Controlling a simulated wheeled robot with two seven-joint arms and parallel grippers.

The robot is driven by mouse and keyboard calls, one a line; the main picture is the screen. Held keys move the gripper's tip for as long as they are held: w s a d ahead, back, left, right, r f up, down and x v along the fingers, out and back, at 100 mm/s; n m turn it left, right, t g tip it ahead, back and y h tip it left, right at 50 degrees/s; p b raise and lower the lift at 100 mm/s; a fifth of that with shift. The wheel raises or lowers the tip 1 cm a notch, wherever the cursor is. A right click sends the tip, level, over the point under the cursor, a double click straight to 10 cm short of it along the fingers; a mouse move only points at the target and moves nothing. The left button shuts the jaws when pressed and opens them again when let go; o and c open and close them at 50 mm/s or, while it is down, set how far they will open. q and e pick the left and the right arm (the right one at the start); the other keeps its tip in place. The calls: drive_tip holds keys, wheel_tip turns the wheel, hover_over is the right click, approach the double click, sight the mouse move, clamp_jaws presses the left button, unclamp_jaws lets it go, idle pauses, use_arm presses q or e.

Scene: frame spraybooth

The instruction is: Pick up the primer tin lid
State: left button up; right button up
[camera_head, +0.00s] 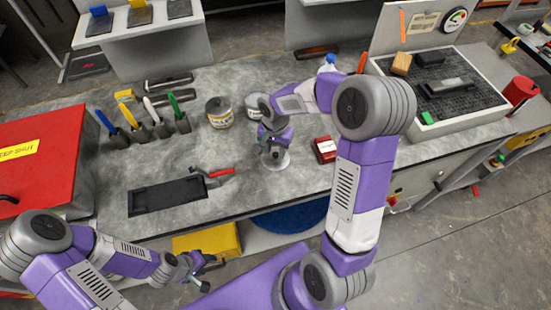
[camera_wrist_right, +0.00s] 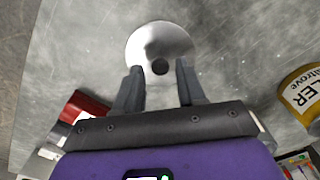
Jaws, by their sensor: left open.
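The primer tin lid is a round silver disc (camera_wrist_right: 155,35) with a small dark knob (camera_wrist_right: 160,66), lying on the grey bench. In the head view the lid (camera_head: 284,163) shows below my right gripper (camera_head: 273,150), partly hidden by it. In the right wrist view my right gripper (camera_wrist_right: 160,80) is open, with its two fingertips apart on either side of the knob at the lid's near edge. I cannot tell whether they touch it. My left gripper (camera_head: 207,264) is open and empty, low in front of the bench.
Two tins stand behind: one with a yellow label (camera_head: 220,114) and a pale one (camera_head: 254,106). A red box (camera_head: 324,150) lies close right of the lid. Red-handled pliers (camera_head: 220,173) and a dark tray (camera_head: 168,196) lie left. Bare bench separates lid and pliers.

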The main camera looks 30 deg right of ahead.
sight(276, 157)
wheel_tip(276, 157, down, 2)
drive_tip(key=shift+f, duration=0.2)
clamp_jaws()
